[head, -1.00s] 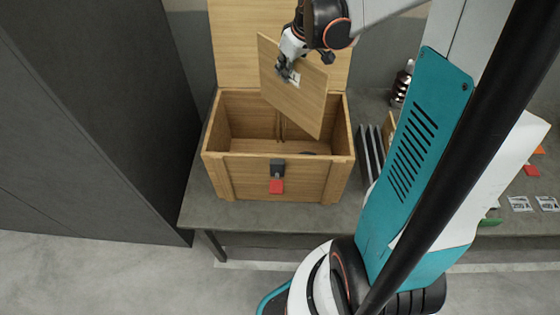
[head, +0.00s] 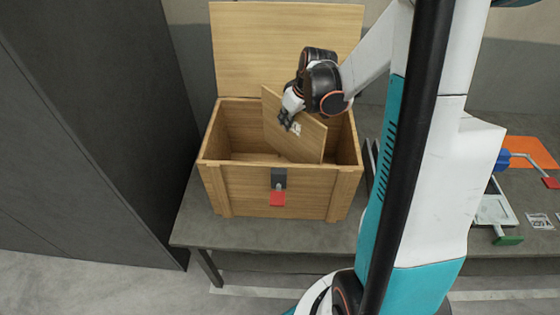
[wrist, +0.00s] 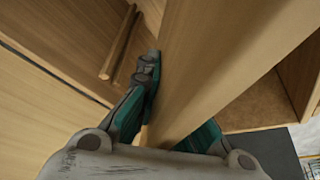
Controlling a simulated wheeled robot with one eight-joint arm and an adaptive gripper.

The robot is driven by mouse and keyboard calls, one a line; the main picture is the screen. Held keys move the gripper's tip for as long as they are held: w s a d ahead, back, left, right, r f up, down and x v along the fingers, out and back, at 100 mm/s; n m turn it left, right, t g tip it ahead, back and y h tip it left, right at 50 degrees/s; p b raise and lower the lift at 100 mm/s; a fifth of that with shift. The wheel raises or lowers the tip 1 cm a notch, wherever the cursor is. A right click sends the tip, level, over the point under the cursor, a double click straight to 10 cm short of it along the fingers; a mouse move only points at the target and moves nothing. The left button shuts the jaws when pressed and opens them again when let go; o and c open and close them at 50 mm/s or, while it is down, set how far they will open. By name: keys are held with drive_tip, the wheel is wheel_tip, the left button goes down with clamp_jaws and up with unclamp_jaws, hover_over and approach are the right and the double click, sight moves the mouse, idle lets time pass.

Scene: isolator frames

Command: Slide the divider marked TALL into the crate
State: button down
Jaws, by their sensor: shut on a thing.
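The wooden crate (head: 240,188) stands on the grey bench with its lid (head: 285,50) raised at the back. In the wrist view the divider (wrist: 215,60) runs between my two fingers (wrist: 165,125). A wooden rail (wrist: 120,42) shows on a crate wall beside it. The divider's lower edge is hidden.
A grey bench (head: 200,225) carries the crate. A dark cabinet (head: 90,120) stands close on the left. My arm covers much of the right side. Beyond it lie an orange sheet (head: 530,150), a grey tray (head: 495,209) and printed cards (head: 540,221).

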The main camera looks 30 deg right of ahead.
drive_tip(key=b, duration=0.4)
approach(275, 148)
drive_tip(key=f, duration=0.1)
drive_tip(key=s+f, duration=0.1)
drive_tip(key=f, duration=0.1)
drive_tip(key=shift+s+d+f, duration=0.25)
drive_tip(key=shift+d+f, duration=0.1)
drive_tip(key=shift+d, duration=0.05)
drive_tip(key=w, duration=0.1)
drive_tip(key=w+b, duration=0.1)
drive_tip(key=w+f+b, duration=0.1)
drive_tip(key=w, duration=0.1)
drive_tip(key=shift+a+f, duration=0.1)
drive_tip(key=shift+a, duration=0.3)
drive_tip(key=shift+f, duration=0.15)
drive_tip(key=c, duration=1.8)
unclamp_jaws()
drive_tip(key=shift+o, duration=0.2)
